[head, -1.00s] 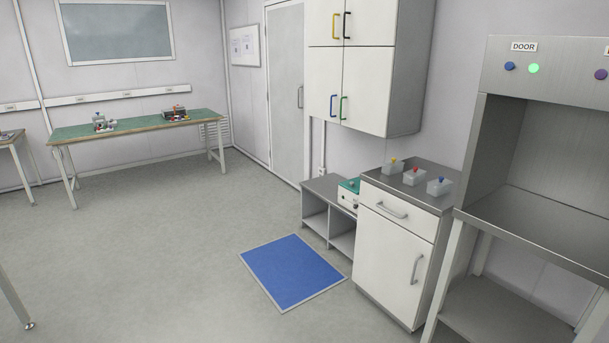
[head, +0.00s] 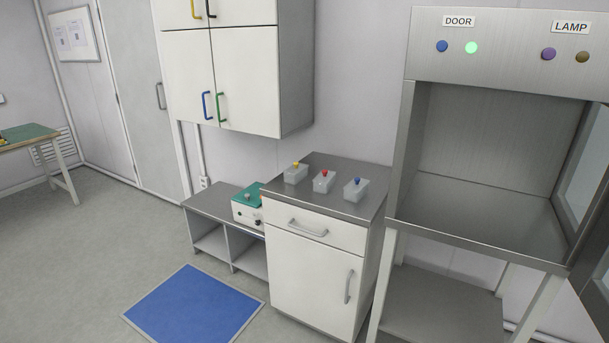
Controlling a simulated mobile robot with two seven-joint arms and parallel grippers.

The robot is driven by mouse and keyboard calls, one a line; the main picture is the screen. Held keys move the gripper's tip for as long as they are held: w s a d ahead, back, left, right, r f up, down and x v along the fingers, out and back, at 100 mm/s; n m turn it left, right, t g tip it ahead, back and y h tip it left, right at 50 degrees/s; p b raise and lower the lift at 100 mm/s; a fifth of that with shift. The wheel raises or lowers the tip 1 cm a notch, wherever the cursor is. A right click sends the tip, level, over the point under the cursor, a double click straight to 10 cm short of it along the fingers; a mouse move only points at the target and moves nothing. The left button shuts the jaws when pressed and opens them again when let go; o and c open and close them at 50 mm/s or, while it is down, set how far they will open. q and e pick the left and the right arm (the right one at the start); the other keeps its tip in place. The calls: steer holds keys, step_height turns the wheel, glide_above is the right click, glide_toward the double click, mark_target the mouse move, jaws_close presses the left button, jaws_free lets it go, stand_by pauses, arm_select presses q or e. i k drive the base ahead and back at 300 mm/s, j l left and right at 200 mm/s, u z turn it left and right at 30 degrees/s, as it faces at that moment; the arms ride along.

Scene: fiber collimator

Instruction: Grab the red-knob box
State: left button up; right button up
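The red-knob box (head: 324,182) is a small pale grey box with a red knob on top. It stands on the dark grey top of the white cabinet (head: 316,277), between two similar boxes. The yellow-knob box (head: 296,173) is to its left and a little farther back. The blue-knob box (head: 355,189) is to its right. Neither of my grippers shows in the head view.
A steel hood (head: 477,241) with DOOR and LAMP buttons stands right of the cabinet. A low grey shelf (head: 207,207) with a teal-topped device (head: 249,207) is on the left. Wall cupboards (head: 244,72) hang above. A blue mat (head: 195,306) lies on the floor.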

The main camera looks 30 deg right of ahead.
mark_target(322, 188)
steer(key=i+l+u, duration=0.2)
steer(key=i, duration=1.15)
steer(key=i+j+z, duration=0.1)
steer(key=i+z, duration=0.35)
steer(key=i+j+z, duration=0.3)
steer(key=i+z, duration=0.4)
steer(key=z, duration=0.15)
steer(key=i+j+z, duration=0.15)
steer(key=z, duration=0.25)
steer(key=i+j+z, duration=0.2)
steer(key=z, duration=0.15)
